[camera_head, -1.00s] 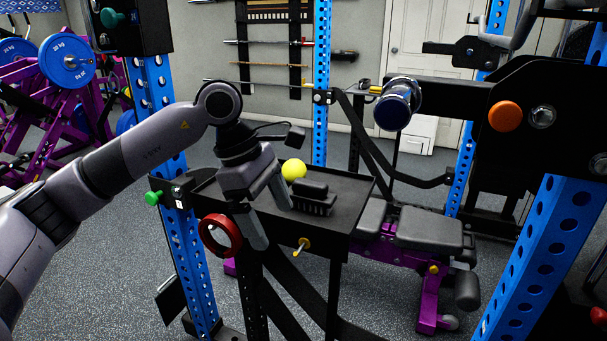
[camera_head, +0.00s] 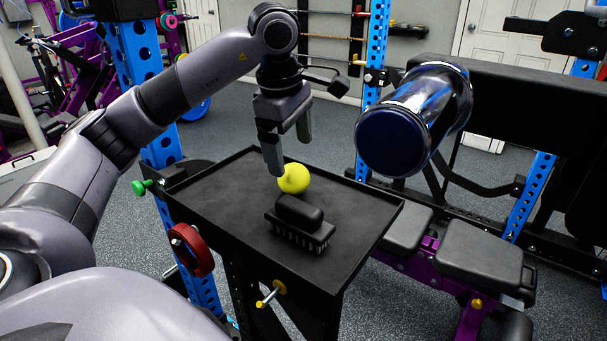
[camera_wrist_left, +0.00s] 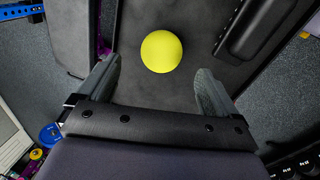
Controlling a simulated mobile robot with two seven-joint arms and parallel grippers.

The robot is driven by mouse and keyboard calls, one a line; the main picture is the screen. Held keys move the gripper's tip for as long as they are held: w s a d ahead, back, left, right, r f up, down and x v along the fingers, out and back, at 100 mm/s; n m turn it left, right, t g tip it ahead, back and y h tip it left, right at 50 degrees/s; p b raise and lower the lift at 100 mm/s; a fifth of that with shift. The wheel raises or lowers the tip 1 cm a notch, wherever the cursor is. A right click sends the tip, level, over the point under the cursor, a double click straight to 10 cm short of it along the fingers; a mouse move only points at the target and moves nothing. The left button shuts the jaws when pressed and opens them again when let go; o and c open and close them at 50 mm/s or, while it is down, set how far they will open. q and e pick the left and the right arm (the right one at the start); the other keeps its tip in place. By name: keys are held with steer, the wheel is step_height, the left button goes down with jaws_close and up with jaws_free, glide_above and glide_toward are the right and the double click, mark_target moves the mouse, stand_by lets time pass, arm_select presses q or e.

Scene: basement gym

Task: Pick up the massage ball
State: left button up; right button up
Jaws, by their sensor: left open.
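The massage ball (camera_head: 294,179) is a smooth yellow ball on the black tray (camera_head: 215,190), towards its back edge. My left gripper (camera_head: 290,153) is open and empty, pointing down just above and behind the ball. One finger overlaps the ball's left edge in the head view. In the left wrist view the ball (camera_wrist_left: 161,51) lies ahead of the gap between the two open fingers (camera_wrist_left: 152,92), roughly centred. I cannot tell whether a finger touches it.
A black brush (camera_head: 301,222) lies on the tray in front of the ball. A raised tray rim runs around it. Blue rack posts (camera_head: 376,50) stand nearby, and a bench (camera_head: 478,262) stands at the right.

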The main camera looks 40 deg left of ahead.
mark_target(292, 167)
arm_select(q)
steer(key=f, duration=0.4)
steer(key=f+b, duration=0.1)
steer(key=f, duration=0.1)
steer(key=shift+w+a, duration=0.2)
steer(key=shift+w, duration=0.2)
steer(key=c, duration=1.2)
